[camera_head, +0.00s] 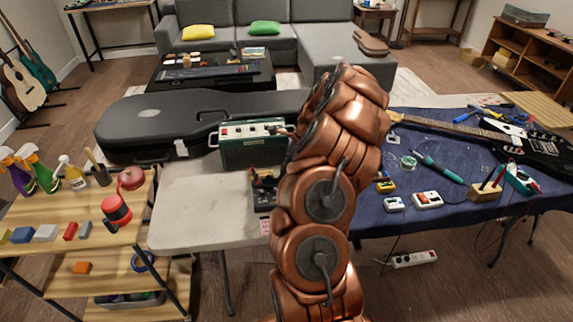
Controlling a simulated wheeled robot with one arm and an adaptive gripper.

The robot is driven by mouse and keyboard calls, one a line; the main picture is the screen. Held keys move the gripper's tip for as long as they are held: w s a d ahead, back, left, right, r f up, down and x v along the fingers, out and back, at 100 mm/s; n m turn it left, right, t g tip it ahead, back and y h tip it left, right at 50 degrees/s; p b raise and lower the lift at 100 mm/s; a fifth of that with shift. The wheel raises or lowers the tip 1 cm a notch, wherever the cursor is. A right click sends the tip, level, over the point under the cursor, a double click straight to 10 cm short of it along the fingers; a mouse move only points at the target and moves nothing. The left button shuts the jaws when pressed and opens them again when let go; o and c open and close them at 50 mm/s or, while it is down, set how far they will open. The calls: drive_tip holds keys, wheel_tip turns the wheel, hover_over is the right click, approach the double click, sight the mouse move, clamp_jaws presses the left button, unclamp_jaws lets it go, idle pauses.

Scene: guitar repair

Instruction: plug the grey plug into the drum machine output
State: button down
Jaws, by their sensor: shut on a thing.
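My copper-coloured arm rises through the middle of the picture and bends over at the top. My gripper is hidden behind it, so its fingers and anything in them cannot be seen. I cannot make out the grey plug. No drum machine or output socket can be identified for sure. A small white box with coloured marks (427,199) lies on the blue cloth right of my arm, with a smaller white box (394,204) beside it. A green box with a pale control panel (252,147) stands on the white table, left of my arm.
The blue cloth (365,222) holds a guitar (545,148) and tools. A wooden shelf (75,252) stands at left.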

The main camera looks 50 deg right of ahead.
drive_tip(key=shift+f, duration=1)
idle(0.4)
drive_tip(key=c, duration=0.7)
unclamp_jaws()
drive_tip(key=shift+r+p, duration=1.8)
drive_tip(key=shift+r, duration=2.25)
